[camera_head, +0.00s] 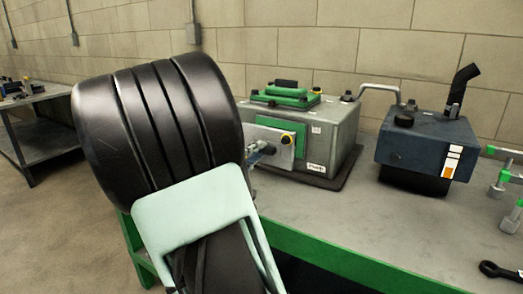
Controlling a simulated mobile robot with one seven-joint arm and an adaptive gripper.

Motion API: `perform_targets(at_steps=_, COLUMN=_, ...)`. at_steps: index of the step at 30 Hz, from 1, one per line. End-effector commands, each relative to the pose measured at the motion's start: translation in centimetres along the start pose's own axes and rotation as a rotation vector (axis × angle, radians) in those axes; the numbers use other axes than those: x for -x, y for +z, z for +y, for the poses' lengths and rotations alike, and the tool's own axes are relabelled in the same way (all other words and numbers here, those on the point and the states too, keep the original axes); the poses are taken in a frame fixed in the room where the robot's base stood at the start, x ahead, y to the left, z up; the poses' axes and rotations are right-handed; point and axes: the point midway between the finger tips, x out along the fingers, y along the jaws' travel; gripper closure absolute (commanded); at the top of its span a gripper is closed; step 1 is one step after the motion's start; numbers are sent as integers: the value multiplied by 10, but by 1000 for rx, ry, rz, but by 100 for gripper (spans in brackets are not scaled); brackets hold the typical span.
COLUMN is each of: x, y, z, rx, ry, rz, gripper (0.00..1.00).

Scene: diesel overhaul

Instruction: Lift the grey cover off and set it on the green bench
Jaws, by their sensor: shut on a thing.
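A grey metal box (335,145) with a green lid and dark handle on top (284,95) stands on the green bench (372,222). On its near side is a green panel (297,127). A small light-grey cover plate (280,148) with a yellow knob (288,138) is in front of that panel; I cannot tell whether it touches the box. My gripper (262,153) is small in view at the plate's left edge and shut on the plate. My own arm hides its base and part of the bench's left side.
A dark blue unit (427,145) with a black pipe stands to the right of the box. Bare bench top shows in front of the box. Another table (45,130) stands far left.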

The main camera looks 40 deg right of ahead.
Motion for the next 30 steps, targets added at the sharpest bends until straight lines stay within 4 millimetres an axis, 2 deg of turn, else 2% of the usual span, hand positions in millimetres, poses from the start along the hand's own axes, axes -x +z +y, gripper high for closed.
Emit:
perform_targets(at_steps=21, x=106, y=-1, z=1, rx=-1, ry=2, rz=3, gripper=100)
perform_targets(at_steps=25, x=118, y=0, z=1, rx=-2, ry=2, rz=1, gripper=100)
perform_targets(at_steps=30, x=123, y=0, z=1, rx=-1, ry=2, rz=-1, gripper=100)
